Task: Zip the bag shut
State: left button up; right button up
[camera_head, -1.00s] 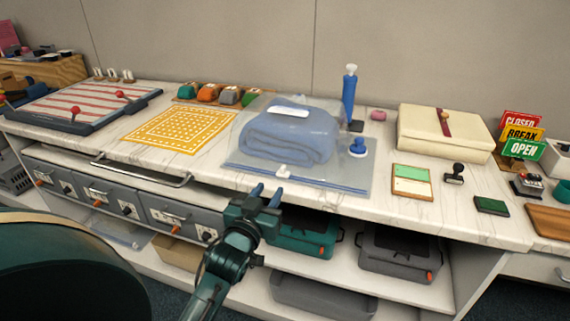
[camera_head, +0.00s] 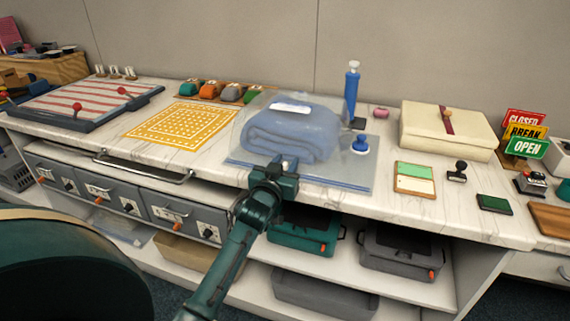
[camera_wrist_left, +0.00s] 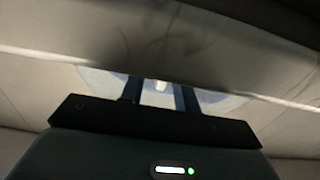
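A clear plastic bag (camera_head: 340,178) lies flat on the counter with a folded blue towel (camera_head: 290,137) inside it. Its zip edge runs along the front side of the bag. The small white zip slider (camera_head: 287,161) sits near the left part of that edge; it also shows in the left wrist view (camera_wrist_left: 160,86). My left gripper (camera_head: 284,162) is at the slider. In the left wrist view its two dark fingers (camera_wrist_left: 160,94) stand apart, with the slider between them and a gap on each side. My right gripper is in neither view.
A green and cream card (camera_head: 415,179) lies farther right. A yellow patterned mat (camera_head: 180,125) lies to the left. A drawer unit (camera_head: 120,195) sits under the counter.

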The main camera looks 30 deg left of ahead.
pick_arm(q)
grip_shut()
jog(key=shift+d, duration=0.15)
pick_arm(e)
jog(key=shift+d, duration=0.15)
